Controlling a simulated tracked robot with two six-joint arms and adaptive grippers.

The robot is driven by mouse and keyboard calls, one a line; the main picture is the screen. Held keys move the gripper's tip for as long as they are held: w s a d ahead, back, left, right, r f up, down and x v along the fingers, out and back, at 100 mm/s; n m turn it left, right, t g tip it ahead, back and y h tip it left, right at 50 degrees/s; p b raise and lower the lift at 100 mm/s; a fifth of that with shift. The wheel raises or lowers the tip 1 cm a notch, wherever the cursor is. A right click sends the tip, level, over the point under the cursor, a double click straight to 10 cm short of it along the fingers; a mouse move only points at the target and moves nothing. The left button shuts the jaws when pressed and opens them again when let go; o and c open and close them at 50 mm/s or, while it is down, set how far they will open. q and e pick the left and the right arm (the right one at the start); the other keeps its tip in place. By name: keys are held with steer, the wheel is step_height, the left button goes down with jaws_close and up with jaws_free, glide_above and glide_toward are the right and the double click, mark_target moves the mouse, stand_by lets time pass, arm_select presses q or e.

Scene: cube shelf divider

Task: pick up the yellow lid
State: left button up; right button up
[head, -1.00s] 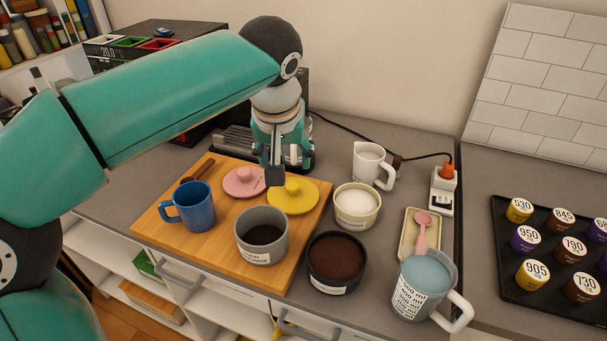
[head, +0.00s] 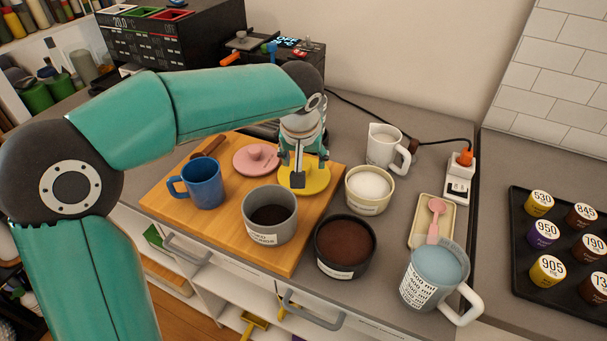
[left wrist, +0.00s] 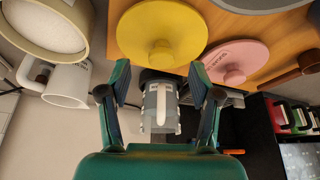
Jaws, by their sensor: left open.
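The yellow lid (head: 317,183) lies flat on the wooden board, with a round knob in its middle. In the head view my left gripper (head: 299,182) is over the lid and hides part of it, including the knob. In the left wrist view the yellow lid (left wrist: 162,35) and its knob show just beyond the open, empty fingers of my left gripper (left wrist: 158,85). I cannot tell how high the fingertips are above the lid. My right gripper is in neither view.
The pink lid (head: 257,158) lies left of the yellow one. A blue mug (head: 204,183), a grey pot (head: 268,232) and the wooden board's bare edge (head: 165,207) are near. A cream pot of white powder (head: 369,186) and a dark pot (head: 343,243) stand to the right.

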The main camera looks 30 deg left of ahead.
mark_target(304, 167)
arm_select(q)
steer(key=x, duration=0.5)
steer(key=shift+a+p, duration=0.1)
steer(key=shift+p, duration=0.25)
steer(key=shift+s+f, duration=0.1)
steer(key=shift+s, duration=0.05)
jaws_close()
